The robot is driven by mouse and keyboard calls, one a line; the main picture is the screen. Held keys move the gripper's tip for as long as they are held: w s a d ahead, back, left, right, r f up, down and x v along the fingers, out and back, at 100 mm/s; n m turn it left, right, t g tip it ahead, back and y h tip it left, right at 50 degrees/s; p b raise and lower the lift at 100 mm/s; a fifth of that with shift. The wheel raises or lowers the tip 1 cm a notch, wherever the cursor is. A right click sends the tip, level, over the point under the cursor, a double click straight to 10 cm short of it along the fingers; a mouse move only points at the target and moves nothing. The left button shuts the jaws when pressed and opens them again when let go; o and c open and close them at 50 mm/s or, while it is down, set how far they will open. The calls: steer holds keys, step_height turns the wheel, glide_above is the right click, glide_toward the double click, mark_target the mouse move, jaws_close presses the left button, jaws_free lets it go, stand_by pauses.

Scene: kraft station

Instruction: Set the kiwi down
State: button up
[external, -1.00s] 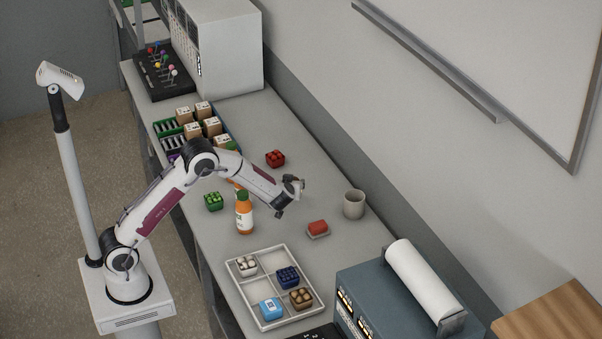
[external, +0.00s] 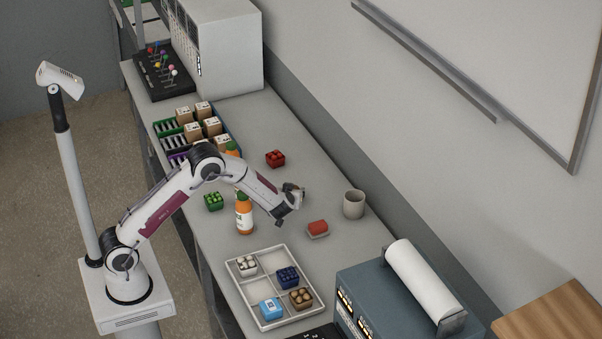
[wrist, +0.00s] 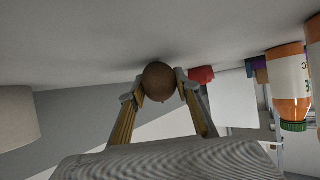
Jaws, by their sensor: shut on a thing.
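The kiwi (wrist: 159,82) is a round brown fruit in the wrist view. My gripper (wrist: 160,86) is shut on it, with one finger on each side. In the external view my gripper (external: 291,206) hangs low over the bench, between the orange bottle and the grey cup. The kiwi is hard to make out there. In the wrist view the kiwi is close to the grey bench top; I cannot tell whether it touches.
An orange bottle (external: 244,216) stands left of my gripper and a grey cup (external: 354,204) right of it. Red (external: 275,158) and green (external: 213,201) punnets stand farther off. A divided white tray (external: 263,325) is nearer the camera.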

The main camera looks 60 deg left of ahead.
steer(key=shift+f, duration=0.1)
steer(key=o, duration=1.2)
steer(key=shift+r, duration=0.2)
steer(key=shift+v, duration=6)
steer(key=shift+f, duration=0.1)
